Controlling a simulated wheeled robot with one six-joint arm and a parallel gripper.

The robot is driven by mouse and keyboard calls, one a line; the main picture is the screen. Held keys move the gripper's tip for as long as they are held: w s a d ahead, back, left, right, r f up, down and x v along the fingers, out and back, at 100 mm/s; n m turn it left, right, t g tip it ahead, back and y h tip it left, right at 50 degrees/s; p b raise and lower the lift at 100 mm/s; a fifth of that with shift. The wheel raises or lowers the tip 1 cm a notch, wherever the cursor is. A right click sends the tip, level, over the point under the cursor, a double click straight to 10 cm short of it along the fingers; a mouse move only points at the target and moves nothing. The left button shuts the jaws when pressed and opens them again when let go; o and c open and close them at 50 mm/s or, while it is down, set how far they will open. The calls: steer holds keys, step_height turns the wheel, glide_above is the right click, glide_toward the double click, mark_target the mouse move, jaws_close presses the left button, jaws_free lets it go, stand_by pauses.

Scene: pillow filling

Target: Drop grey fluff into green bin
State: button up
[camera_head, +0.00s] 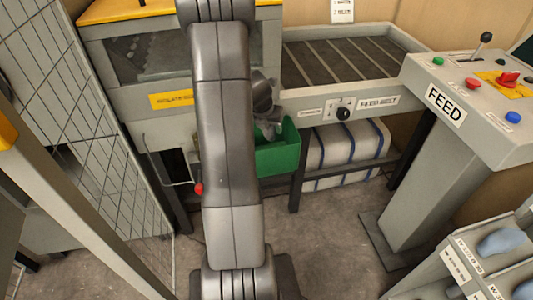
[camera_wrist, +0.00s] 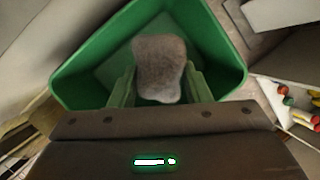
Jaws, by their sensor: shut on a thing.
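The grey fluff (camera_wrist: 160,68) is a soft grey-brown lump in the wrist view. My gripper (camera_wrist: 157,85) is shut on it, with one finger on each side. The green bin (camera_wrist: 88,66) lies beyond the fluff in the wrist view, and the fluff appears over its opening. In the head view the green bin (camera_head: 280,158) hangs at the front of the machine, partly hidden behind my arm. My gripper (camera_head: 268,130) shows there beside and above the bin, mostly hidden by my arm. The fluff is too small to make out clearly in the head view. I cannot tell the exact height above the bin.
A feed belt (camera_head: 335,62) runs behind the bin. A striped bale (camera_head: 345,150) sits under it. A FEED console (camera_head: 445,105) with buttons and a lever stands at the right. A wire mesh fence (camera_head: 85,120) is at the left. Bare floor lies in front.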

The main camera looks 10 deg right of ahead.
steer(key=o, duration=1)
steer(key=shift+o, duration=0.2)
steer(key=shift+r, duration=0.1)
steer(key=p+v, duration=0.2)
steer(key=v, duration=1.1)
steer(key=shift+r+p, duration=0.3)
steer(key=shift+f, duration=0.1)
steer(key=b+x, duration=0.2)
steer(key=x, duration=1.1)
steer(key=shift+s+a+b, duration=0.1)
steer(key=shift+s+b, duration=0.05)
steer(key=shift+b, duration=0.15)
steer(key=shift+w+f, duration=0.2)
step_height(320, 180, up, 3)
steer(key=p, duration=0.3)
steer(key=shift+r+p, duration=0.1)
steer(key=shift+p, duration=0.3)
